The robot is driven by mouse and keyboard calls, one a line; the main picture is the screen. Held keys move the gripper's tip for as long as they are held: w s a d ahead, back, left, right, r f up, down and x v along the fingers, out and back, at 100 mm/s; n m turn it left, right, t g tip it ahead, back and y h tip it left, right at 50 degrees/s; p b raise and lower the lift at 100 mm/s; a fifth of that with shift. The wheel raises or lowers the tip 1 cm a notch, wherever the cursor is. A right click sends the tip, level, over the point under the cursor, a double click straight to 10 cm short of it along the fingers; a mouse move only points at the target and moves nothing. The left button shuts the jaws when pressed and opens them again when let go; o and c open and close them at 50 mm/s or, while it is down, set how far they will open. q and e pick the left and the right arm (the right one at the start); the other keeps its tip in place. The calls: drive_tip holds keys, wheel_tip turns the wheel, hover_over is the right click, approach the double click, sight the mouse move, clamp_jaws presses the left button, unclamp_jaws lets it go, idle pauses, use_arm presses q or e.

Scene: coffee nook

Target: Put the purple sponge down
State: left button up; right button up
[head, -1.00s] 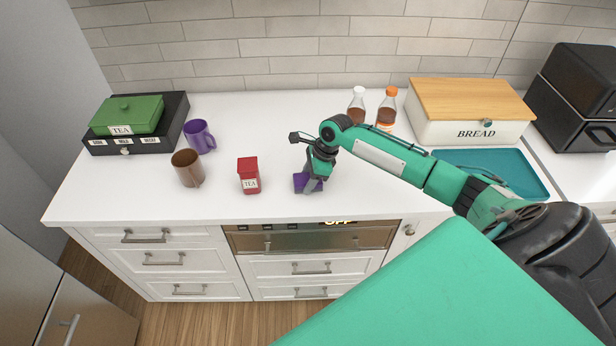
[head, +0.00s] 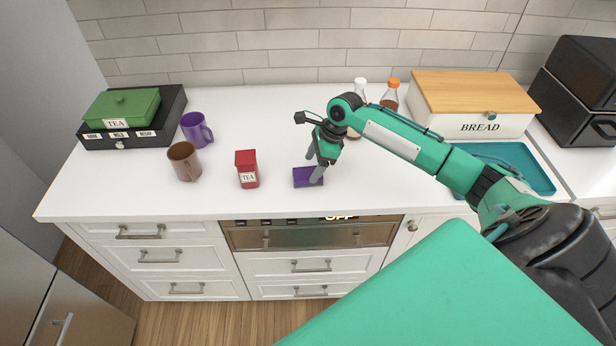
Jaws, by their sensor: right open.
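The purple sponge (head: 303,178) lies flat on the white counter, to the right of the red tea tin (head: 247,170). My right gripper (head: 314,170) is open, pointing down just over the sponge's right part. One fingertip hides a bit of the sponge's right end; I cannot tell whether it touches. My left gripper is not in view.
A brown mug (head: 183,162) and a purple mug (head: 195,130) stand at the left, near a black drawer box (head: 140,137) with a green tea box (head: 122,108). Bottles (head: 390,96), a bread box (head: 470,115) and a teal tray (head: 530,170) are at the right. The counter's middle back is clear.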

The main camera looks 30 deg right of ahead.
drive_tip(key=b+v, duration=0.1)
drive_tip(key=v, duration=0.8)
drive_tip(key=shift+s+d+r, duration=0.15)
drive_tip(key=shift+s+r, duration=0.15)
drive_tip(key=shift+r, duration=0.05)
drive_tip(key=shift+f, duration=0.1)
